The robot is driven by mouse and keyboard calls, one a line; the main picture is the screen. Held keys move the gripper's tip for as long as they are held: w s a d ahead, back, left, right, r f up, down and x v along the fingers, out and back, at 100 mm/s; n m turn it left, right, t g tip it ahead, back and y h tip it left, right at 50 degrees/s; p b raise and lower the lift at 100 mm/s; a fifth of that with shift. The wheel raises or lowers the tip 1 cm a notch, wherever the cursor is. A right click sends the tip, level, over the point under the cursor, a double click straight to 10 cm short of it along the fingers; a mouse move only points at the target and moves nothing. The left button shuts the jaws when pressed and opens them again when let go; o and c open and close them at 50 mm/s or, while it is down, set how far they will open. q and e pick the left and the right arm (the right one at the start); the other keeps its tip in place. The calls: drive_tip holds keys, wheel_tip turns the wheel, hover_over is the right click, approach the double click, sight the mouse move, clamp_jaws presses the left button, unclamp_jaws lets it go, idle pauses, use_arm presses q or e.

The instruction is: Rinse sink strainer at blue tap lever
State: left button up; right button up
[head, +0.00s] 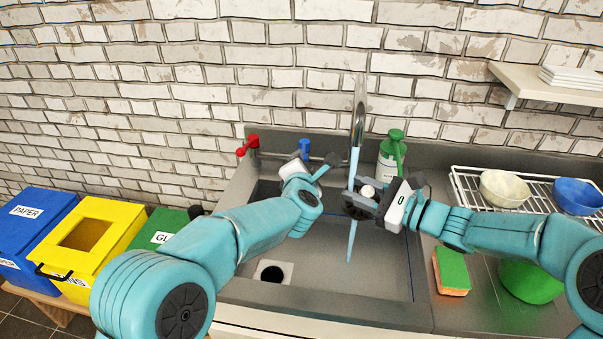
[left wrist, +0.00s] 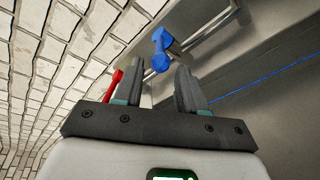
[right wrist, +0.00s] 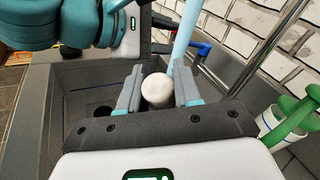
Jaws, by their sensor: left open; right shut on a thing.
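The sink strainer (head: 358,207) is a dark disc with a white knob (right wrist: 157,89). My right gripper (head: 376,193) is shut on the knob and holds the strainer above the sink basin. A pale blue water stream (head: 354,165) falls from the tap spout (head: 359,105) at the strainer and shows again below it. The blue tap lever (head: 305,147) is on the pipe at the back wall; it also shows in the left wrist view (left wrist: 160,50). My left gripper (left wrist: 160,78) is open, with the lever just beyond and between its fingertips; contact is unclear. Its fingers are partly hidden in the head view.
A red tap lever (head: 248,145) is left of the blue one. A green-topped bottle (head: 392,160) stands behind my right gripper. A sponge (head: 452,271) and a dish rack (head: 468,188) with bowls are at right. The drain hole (head: 272,273) is at the basin's front left.

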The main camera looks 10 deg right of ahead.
use_arm(q)
drive_tip(key=v, duration=0.5)
drive_tip(key=shift+s, duration=0.1)
idle(0.8)
idle(0.4)
drive_tip(key=shift+f, duration=0.1)
drive_tip(key=shift+f+b, duration=0.3)
drive_tip(key=shift+b, duration=0.1)
idle(0.7)
